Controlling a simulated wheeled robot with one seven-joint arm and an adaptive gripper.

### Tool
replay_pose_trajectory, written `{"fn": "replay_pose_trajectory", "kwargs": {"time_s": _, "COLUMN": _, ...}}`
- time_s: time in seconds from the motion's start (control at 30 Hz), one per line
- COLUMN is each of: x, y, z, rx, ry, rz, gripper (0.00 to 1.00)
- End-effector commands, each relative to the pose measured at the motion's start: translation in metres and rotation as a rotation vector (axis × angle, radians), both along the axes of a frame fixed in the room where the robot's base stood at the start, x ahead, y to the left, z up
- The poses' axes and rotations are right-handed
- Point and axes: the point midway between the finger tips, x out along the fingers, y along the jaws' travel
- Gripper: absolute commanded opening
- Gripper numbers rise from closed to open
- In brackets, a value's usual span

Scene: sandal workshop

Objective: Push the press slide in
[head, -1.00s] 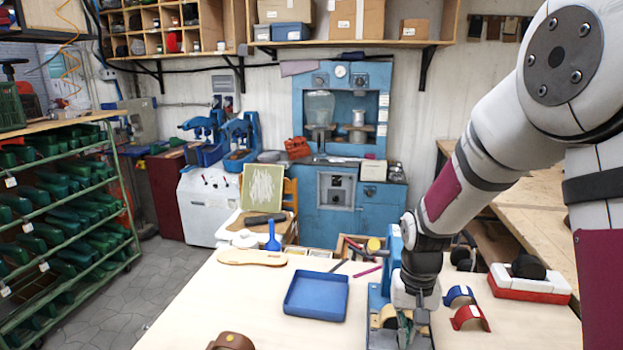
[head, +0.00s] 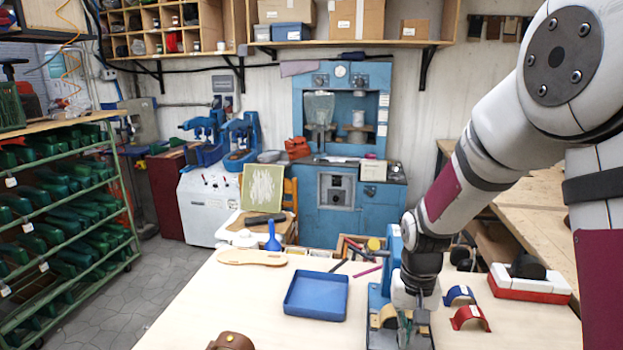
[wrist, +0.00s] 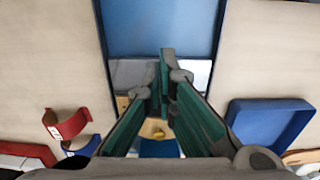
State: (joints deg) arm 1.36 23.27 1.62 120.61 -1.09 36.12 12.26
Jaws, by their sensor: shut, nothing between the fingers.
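The blue press (head: 393,248) stands at the front of the light table, partly hidden behind my arm. Its base (head: 375,300) lies below my gripper. A tan curved piece (head: 388,316) sits on it, beside my fingers. My gripper (head: 408,325) is low over the press, fingers pointing down, shut and empty. In the wrist view the green-padded fingers (wrist: 166,75) are in front of a broad blue surface of the press (wrist: 160,25). A tan part with a yellow round piece (wrist: 158,130) shows between and below the fingers. I cannot clearly make out the slide or whether the fingers touch it.
A blue tray (head: 316,297) lies left of the press. Blue and red curved pieces (head: 470,318) lie close on its right, with a red-and-white block (head: 531,285) farther right. Pens and a small box are behind the tray. The table's front left is mostly clear.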

Motion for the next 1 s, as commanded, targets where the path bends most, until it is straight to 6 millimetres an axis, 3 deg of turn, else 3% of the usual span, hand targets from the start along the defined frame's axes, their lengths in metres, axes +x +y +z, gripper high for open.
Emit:
{"fn": "replay_pose_trajectory", "kwargs": {"time_s": 0.33, "x": 0.0, "y": 0.0, "z": -0.001, "rx": 0.0, "ry": 0.0, "rz": 0.0, "gripper": 0.0}}
{"fn": "replay_pose_trajectory", "kwargs": {"time_s": 0.8, "x": 0.0, "y": 0.0, "z": -0.021, "rx": 0.0, "ry": 0.001, "rz": 0.0, "gripper": 0.0}}
{"fn": "replay_pose_trajectory", "kwargs": {"time_s": 1.0, "x": 0.006, "y": -0.001, "z": -0.021, "rx": 0.0, "ry": -0.001, "rz": 0.0, "gripper": 0.0}}
